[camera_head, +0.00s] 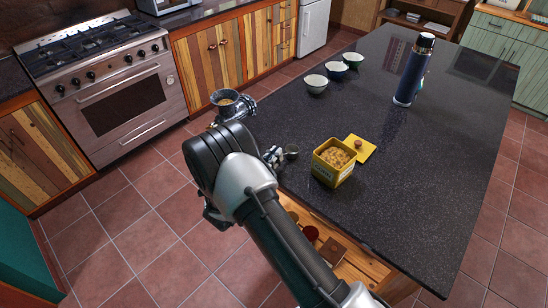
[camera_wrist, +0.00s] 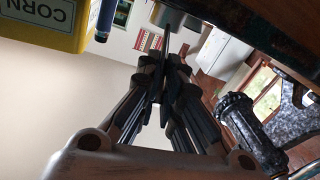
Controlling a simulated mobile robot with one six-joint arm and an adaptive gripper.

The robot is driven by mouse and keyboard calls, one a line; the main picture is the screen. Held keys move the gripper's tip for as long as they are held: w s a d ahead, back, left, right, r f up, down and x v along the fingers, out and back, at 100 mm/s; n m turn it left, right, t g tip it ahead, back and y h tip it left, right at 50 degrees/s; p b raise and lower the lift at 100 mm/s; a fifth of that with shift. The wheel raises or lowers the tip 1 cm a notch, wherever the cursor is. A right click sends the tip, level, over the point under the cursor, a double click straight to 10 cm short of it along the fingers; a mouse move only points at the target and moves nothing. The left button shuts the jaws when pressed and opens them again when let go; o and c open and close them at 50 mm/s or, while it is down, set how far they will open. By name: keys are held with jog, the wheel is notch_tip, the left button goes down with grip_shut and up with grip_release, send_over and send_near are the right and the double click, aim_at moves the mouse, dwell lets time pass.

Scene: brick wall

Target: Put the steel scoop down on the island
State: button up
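The steel scoop (camera_head: 292,151) is small and grey, just beyond my gripper (camera_head: 275,157) in the head view. It appears over the near left edge of the dark speckled island (camera_head: 410,190), left of the yellow corn box (camera_head: 331,172). In the wrist view my gripper (camera_wrist: 166,65) has its fingers closed together on the scoop's thin handle, and the scoop (camera_wrist: 182,20) shows beyond the fingertips at the top. Whether the scoop touches the island top is unclear.
A yellow lid (camera_head: 364,152) lies beside the open corn box. A metal grinder (camera_head: 233,108) stands at the island's left edge, close to my arm. Three bowls (camera_head: 337,71) and a blue bottle (camera_head: 413,72) stand farther back. The island's right part is clear.

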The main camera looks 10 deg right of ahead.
jog(key=o, duration=0.5)
jog(key=shift+c, duration=0.2)
